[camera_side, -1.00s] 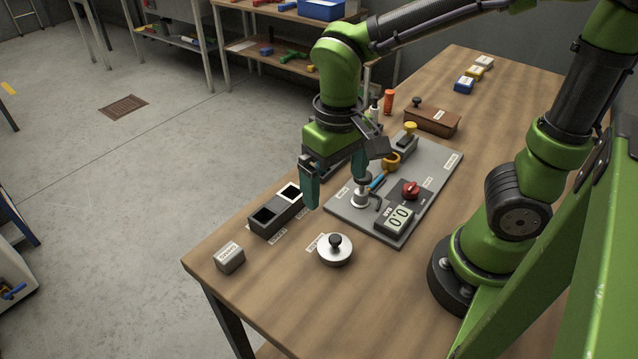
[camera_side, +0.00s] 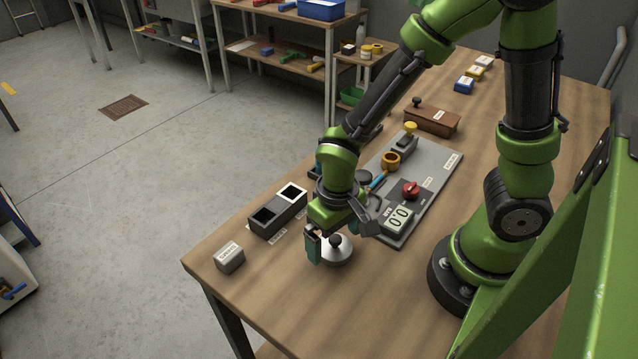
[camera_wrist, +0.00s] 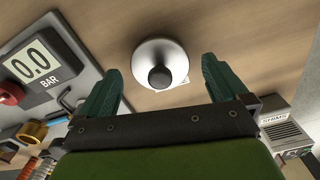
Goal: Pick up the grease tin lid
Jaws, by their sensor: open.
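The grease tin lid, a round silver disc with a black knob, lies on the wooden table near its front; it shows in the side view (camera_side: 338,250) and in the wrist view (camera_wrist: 160,62). My gripper (camera_side: 326,246) is low beside the lid in the side view and hides part of its left and back edge. In the wrist view my gripper (camera_wrist: 158,82) shows two teal fingers spread apart, with the lid's knob centred between them and slightly ahead. The fingers are open and hold nothing. Whether they touch the lid I cannot tell.
A grey board (camera_side: 440,165) with a 0.0 BAR display (camera_side: 397,220) and a red knob (camera_side: 411,190) lies behind and right. A black two-pocket holder (camera_side: 278,210) and a grey labelled block (camera_side: 230,257) stand left. A brown box (camera_side: 432,120) stands farther back. Table right of the lid is clear.

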